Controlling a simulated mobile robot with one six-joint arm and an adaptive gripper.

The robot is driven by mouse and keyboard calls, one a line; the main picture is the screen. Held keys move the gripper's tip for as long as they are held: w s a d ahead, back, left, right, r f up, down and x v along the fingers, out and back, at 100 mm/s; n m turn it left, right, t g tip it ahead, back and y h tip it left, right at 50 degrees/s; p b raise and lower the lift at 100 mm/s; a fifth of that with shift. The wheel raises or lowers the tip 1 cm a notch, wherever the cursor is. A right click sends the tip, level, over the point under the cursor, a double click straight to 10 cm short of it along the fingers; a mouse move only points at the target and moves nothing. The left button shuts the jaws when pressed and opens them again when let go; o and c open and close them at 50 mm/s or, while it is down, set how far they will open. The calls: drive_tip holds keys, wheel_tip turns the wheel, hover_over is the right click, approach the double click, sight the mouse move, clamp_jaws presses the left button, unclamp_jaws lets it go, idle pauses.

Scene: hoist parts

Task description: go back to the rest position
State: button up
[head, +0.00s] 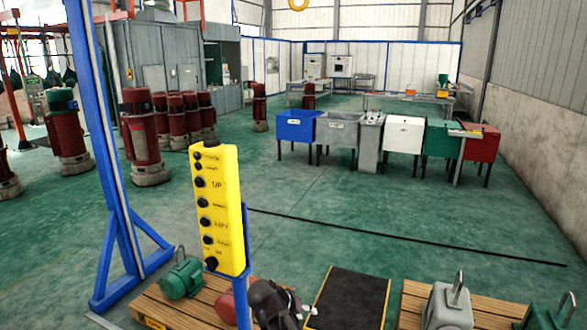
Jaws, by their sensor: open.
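My gripper (297,308) is the dark shape at the bottom edge, just right of the blue post. It looks open, with nothing seen between its fingers. The picture's lower edge cuts off part of it. It is in front of the pallet and beside a red motor (228,303), which is partly hidden by the post. A yellow pendant control box (217,210) with a column of black buttons stands upright on the blue post (240,300), above and left of my gripper.
A green motor (183,277) is on the left wooden pallet (160,308). A black mat (346,300) lies right of my gripper. A grey hook block (447,305) is on the right pallet (412,300). A blue upright (115,170) stands left.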

drive_tip(key=s+d+g+y+p, duration=0.1)
drive_tip(key=s+d+g+y, duration=0.1)
drive_tip(key=d, duration=0.5)
drive_tip(key=s+d+f+g+y+p, duration=0.1)
drive_tip(key=s+d+g+y+p, duration=0.1)
drive_tip(key=s+d+y, duration=0.3)
drive_tip(key=shift+s+d+g, duration=0.3)
drive_tip(key=shift+s+d, duration=0.65)
drive_tip(key=shift+s, duration=0.1)
